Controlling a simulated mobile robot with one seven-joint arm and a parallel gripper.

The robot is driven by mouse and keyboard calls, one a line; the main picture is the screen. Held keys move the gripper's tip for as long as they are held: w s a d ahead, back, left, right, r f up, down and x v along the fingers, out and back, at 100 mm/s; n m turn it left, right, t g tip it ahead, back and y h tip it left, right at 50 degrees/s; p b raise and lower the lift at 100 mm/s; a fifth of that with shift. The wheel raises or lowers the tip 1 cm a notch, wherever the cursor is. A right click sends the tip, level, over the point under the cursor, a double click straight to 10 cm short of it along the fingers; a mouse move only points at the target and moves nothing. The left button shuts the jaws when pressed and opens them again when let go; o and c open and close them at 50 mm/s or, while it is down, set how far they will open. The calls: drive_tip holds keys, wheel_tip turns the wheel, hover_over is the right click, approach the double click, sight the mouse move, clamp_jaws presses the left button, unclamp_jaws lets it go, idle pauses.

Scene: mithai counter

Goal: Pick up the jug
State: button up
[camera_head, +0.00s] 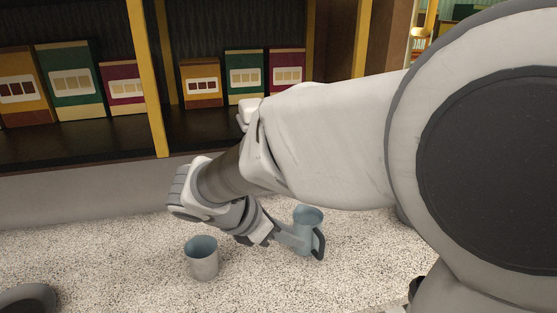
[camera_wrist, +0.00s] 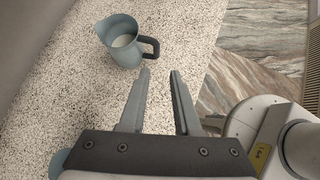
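The jug (camera_head: 308,217) is blue-grey with a dark handle and stands upright on the speckled counter, partly behind my gripper in the head view. In the wrist view the jug (camera_wrist: 121,50) is beyond my fingertips and a little left, its dark handle pointing right toward them. Something pale shows inside it; I cannot tell what. My gripper (camera_wrist: 160,71) is open, with a clear gap between its two fingers and nothing between them. In the head view my gripper (camera_head: 290,236) is low over the counter, just beside the jug.
A dark rounded object (camera_head: 28,299) is at the bottom left corner. Boxes (camera_head: 70,80) line the shelf behind.

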sight(320, 249)
drive_tip(key=shift+n, duration=0.3)
drive_tip(key=b+x, duration=0.1)
drive_tip(key=x, duration=0.4)
drive_tip(key=b+x, duration=0.1)
drive_tip(key=x, duration=0.5)
drive_tip(key=shift+w+f, duration=0.25)
drive_tip(key=shift+w, duration=0.05)
drive_tip(key=shift+w+r+b+x, duration=0.15)
drive_tip(key=shift+b+x, duration=0.35)
drive_tip(key=shift+x, duration=1)
drive_tip(key=shift+w+r+b+x, duration=0.1)
drive_tip(key=shift+b+x, duration=0.35)
drive_tip(key=shift+x, duration=1.05)
clamp_jaws()
drive_tip(key=shift+r, duration=0.1)
